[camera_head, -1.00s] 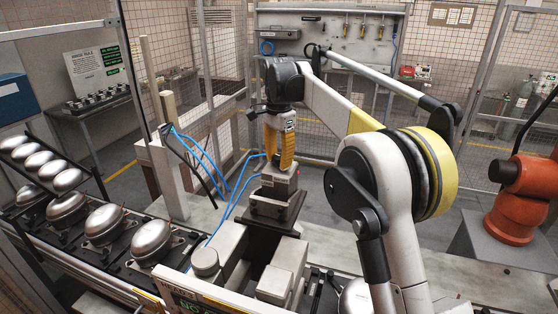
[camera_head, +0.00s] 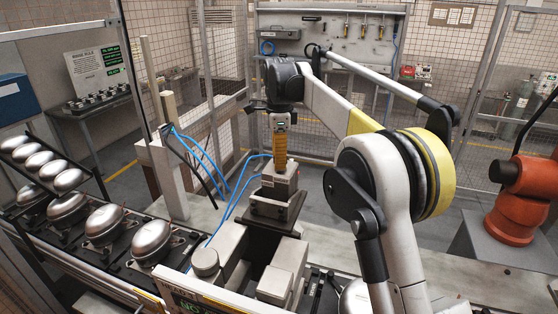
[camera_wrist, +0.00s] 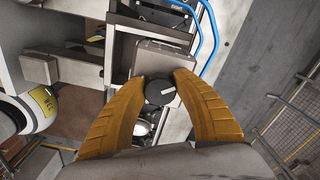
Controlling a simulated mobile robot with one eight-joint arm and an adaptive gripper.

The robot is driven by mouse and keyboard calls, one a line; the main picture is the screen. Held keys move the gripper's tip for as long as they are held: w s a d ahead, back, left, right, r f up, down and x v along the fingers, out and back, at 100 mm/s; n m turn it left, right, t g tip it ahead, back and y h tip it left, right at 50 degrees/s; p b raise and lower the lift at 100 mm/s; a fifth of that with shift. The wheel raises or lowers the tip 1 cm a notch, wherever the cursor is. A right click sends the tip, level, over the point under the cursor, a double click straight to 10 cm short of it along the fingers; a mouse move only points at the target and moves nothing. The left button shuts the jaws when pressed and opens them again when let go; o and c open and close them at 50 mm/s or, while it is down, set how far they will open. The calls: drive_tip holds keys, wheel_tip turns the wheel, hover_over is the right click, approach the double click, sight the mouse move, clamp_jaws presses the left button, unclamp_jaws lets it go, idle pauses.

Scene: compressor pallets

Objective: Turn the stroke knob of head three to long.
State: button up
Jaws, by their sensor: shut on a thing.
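The stroke knob (camera_wrist: 158,91) is a round black cap with a short white mark, seen from above in the wrist view. The mark points to the right in that picture. The knob sits on a grey box-shaped head (camera_wrist: 160,58), which also shows in the head view (camera_head: 281,186). My gripper (camera_wrist: 161,79) has its two yellow fingers shut on the knob, one on each side. In the head view, my gripper (camera_head: 280,170) points straight down at the top of the head, and its fingers hide the knob. I cannot read any short or long marking.
Blue hoses (camera_head: 228,205) run close to the left of the head. A white post (camera_head: 168,180) stands further left. Silver compressors (camera_head: 152,243) line the conveyor at left. An orange robot (camera_head: 512,200) stands at right.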

idle(0.3)
drive_tip(key=o, duration=1.2)
wheel_tip(320, 180, up, 8)
drive_tip(key=shift+f, duration=0.25)
drive_tip(key=shift+s, duration=0.1)
